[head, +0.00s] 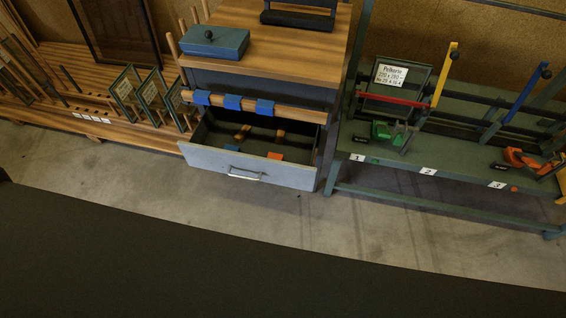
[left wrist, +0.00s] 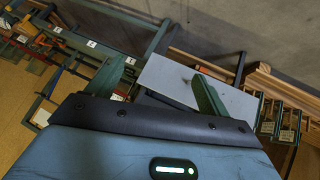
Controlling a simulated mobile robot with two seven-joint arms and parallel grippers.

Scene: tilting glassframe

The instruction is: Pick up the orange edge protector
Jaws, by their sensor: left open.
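A small orange piece (head: 275,156), which looks like the orange edge protector, lies in the open drawer (head: 247,171) of the wooden-topped cabinet, close behind the front panel. A blue piece (head: 232,148) lies to its left in the drawer, with wooden pieces (head: 243,132) behind. Blue edge protectors (head: 232,102) sit on a wooden rail above the drawer. My left gripper (left wrist: 163,68) is open in the left wrist view, its two green fingers apart with nothing between them. Neither gripper shows in the head view.
A blue box (head: 214,42) stands on the cabinet top (head: 275,70). A green bench (head: 450,165) at right holds a green clamp (head: 390,132) and an orange clamp (head: 525,160). Small glass frames (head: 150,97) stand at left. The floor before the drawer is clear.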

